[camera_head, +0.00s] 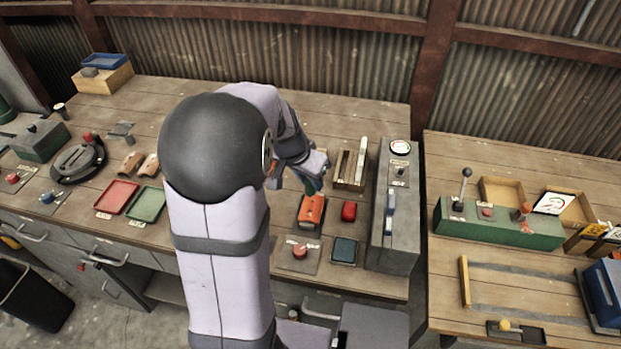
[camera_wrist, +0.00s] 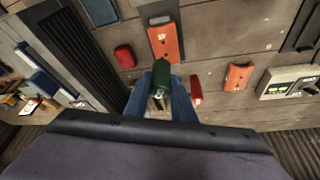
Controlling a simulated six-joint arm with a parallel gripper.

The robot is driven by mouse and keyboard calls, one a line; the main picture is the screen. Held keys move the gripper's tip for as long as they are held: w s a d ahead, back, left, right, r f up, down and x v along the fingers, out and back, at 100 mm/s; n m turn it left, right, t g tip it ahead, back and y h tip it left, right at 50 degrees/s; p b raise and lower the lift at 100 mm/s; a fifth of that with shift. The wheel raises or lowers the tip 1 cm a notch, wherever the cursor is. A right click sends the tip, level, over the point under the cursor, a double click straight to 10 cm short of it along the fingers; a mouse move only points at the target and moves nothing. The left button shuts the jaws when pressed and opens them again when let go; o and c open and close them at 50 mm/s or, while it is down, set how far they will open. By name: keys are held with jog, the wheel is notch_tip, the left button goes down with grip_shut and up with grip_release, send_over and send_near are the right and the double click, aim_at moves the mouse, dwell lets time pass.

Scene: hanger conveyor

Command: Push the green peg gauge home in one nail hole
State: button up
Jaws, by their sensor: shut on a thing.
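My gripper (camera_wrist: 160,100), with blue fingers, is shut on the green peg gauge (camera_wrist: 161,76). Its green end shows between the fingers in the wrist view; the peg itself is hidden. In the head view my gripper (camera_head: 313,186) is over the bench, just behind an orange block (camera_head: 311,211). In the wrist view the gauge appears close to the near end of the orange block (camera_wrist: 165,44); I cannot tell whether they touch.
A red piece (camera_head: 349,211) lies right of the orange block. A wooden tray with rods (camera_head: 350,183) stands behind it, and a long grey machine (camera_head: 394,246) bounds the right. A button plate (camera_head: 300,254) and a dark pad (camera_head: 344,250) lie in front. Red and green trays are left.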

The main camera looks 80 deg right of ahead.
aim_at(310, 191)
jog(key=shift+f+b, duration=1.65)
jog(key=shift+f, duration=0.45)
jog(key=shift+f+b, duration=1.65)
jog(key=o, duration=0.7)
jog(key=shift+o, duration=0.2)
jog(key=o, duration=0.6)
jog(key=shift+c, duration=0.2)
jog(key=shift+r, duration=0.2)
jog(key=shift+r+p, duration=2.25)
jog(key=shift+r, duration=0.6)
